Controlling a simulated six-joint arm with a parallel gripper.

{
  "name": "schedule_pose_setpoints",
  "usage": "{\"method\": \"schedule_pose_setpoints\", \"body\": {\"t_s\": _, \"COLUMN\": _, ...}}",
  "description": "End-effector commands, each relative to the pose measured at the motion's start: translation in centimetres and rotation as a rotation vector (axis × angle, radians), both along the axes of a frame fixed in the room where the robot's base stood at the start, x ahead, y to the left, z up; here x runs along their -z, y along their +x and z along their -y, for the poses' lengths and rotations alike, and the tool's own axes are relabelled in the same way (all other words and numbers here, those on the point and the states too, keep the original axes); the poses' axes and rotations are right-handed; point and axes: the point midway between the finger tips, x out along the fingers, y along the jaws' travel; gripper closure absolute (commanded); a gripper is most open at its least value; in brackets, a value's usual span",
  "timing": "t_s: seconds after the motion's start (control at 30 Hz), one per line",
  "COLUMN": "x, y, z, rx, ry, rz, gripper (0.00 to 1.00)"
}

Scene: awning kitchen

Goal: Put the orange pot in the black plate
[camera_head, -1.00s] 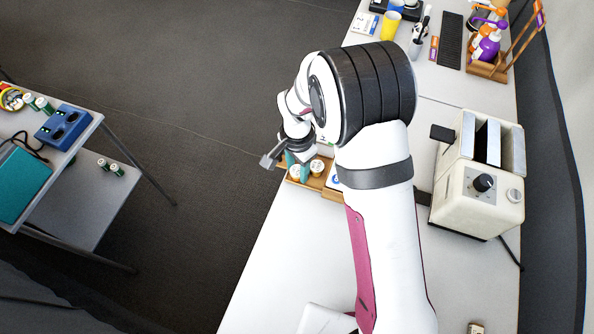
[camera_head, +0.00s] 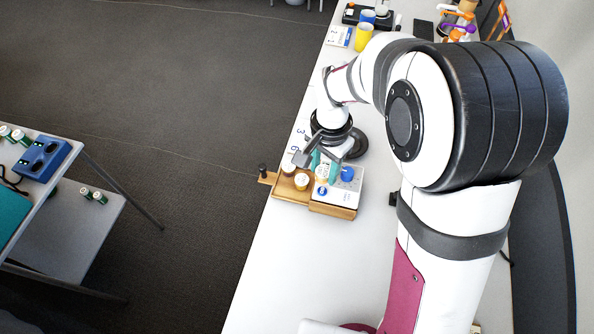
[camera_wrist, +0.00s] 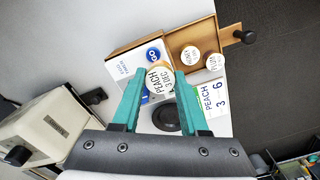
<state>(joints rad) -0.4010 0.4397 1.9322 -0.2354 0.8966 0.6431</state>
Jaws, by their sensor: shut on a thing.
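A small pot (camera_wrist: 160,78) with an orange-tan top and a white PEACH label is between the teal fingertips of my gripper (camera_wrist: 160,90). My gripper is shut on this pot. I cannot tell how far the pot is above the tray. The black plate (camera_wrist: 167,117) is a round dark disc on the white table, below the fingers in the wrist view. In the head view the black plate (camera_head: 357,146) shows partly, just behind my gripper, and is empty.
The wooden tray (camera_head: 290,194) holds two more small pots (camera_head: 301,182) and adjoins a white box (camera_head: 341,194). A PEACH card (camera_wrist: 212,97) lies near the plate. A toaster (camera_wrist: 45,130) stands to the left in the wrist view. A yellow cup (camera_head: 363,37) is farther back.

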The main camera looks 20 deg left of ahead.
Motion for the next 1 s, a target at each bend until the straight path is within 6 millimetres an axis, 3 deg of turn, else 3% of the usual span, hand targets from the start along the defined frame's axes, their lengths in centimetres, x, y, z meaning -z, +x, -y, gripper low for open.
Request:
{"method": "schedule_pose_setpoints", "body": {"t_s": 0.17, "x": -1.3, "y": 0.5, "z": 2.1, "rx": 0.001, "ry": 0.000, "rz": 0.001, "gripper": 1.00}}
{"method": "schedule_pose_setpoints", "body": {"t_s": 0.23, "x": -1.5, "y": 1.9, "z": 2.4, "rx": -0.001, "ry": -0.001, "rz": 0.002, "gripper": 1.00}}
{"method": "schedule_pose_setpoints", "body": {"t_s": 0.5, "x": -1.3, "y": 11.5, "z": 3.1, "rx": -0.006, "ry": -0.003, "rz": -0.001, "gripper": 1.00}}
{"method": "schedule_pose_setpoints", "body": {"t_s": 0.6, "x": -1.1, "y": 14.0, "z": 3.6, "rx": -0.006, "ry": -0.001, "rz": -0.002, "gripper": 1.00}}
{"method": "schedule_pose_setpoints", "body": {"t_s": 0.67, "x": -0.8, "y": 14.8, "z": 3.8, "rx": -0.006, "ry": -0.001, "rz": -0.003, "gripper": 1.00}}
{"method": "schedule_pose_setpoints", "body": {"t_s": 0.83, "x": 3.1, "y": 15.2, "z": 3.9, "rx": -0.008, "ry": -0.001, "rz": -0.005, "gripper": 1.00}}
{"method": "schedule_pose_setpoints", "body": {"t_s": 1.0, "x": 5.8, "y": 15.2, "z": 3.9, "rx": -0.008, "ry": 0.001, "rz": -0.002, "gripper": 1.00}}
